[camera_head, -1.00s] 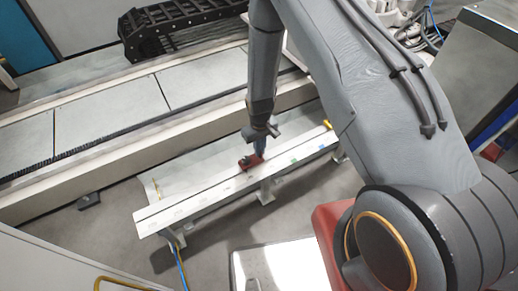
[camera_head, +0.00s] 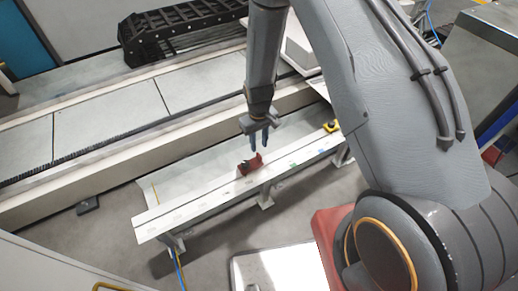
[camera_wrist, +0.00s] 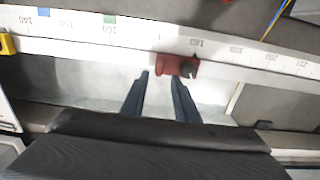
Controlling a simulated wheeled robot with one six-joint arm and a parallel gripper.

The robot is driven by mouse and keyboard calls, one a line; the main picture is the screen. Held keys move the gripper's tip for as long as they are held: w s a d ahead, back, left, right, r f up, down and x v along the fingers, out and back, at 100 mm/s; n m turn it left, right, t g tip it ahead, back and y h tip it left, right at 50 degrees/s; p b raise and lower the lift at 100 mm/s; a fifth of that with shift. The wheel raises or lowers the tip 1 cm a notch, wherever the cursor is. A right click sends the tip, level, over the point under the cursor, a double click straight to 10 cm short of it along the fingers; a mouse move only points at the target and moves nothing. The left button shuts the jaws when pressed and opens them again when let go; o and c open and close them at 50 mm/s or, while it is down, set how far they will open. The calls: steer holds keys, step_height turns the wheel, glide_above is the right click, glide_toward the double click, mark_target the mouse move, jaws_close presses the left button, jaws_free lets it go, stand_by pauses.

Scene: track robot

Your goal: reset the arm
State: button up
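My gripper (camera_head: 259,146) hangs above the white rail, with its two blue fingers apart and nothing between them. In the wrist view the fingers (camera_wrist: 160,84) also stand apart, pointing toward a red block. The red block (camera_head: 250,165) has a dark knob and sits on the rail, just below and left of the fingertips. It also shows in the wrist view (camera_wrist: 170,65), apart from the gripper as far as the head view shows.
The white rail (camera_head: 190,208) carries printed numbers and stands on metal legs. A yellow piece (camera_head: 331,127) sits at its right end. A long track (camera_head: 110,105) with a black cable chain (camera_head: 180,28) runs behind.

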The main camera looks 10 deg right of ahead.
steer(key=shift+r, duration=0.5)
steer(key=s+d+r+m+p, duration=0.15)
steer(key=s+r, duration=0.25)
steer(key=r, duration=0.5)
steer(key=s+d+r, duration=0.3)
steer(key=s+r, duration=0.2)
steer(key=r, duration=0.4)
steer(key=s+d+r+m+p, duration=0.15)
steer(key=s+r, duration=0.25)
steer(key=r, duration=0.6)
steer(key=s+d+r+m, duration=0.1)
steer(key=s+d+r, duration=0.1)
steer(key=s+r, duration=0.3)
steer(key=s+p, duration=0.1)
steer(key=s, duration=0.2)
steer(key=shift+s+d+r, duration=0.3)
steer(key=shift+s+d, duration=0.05)
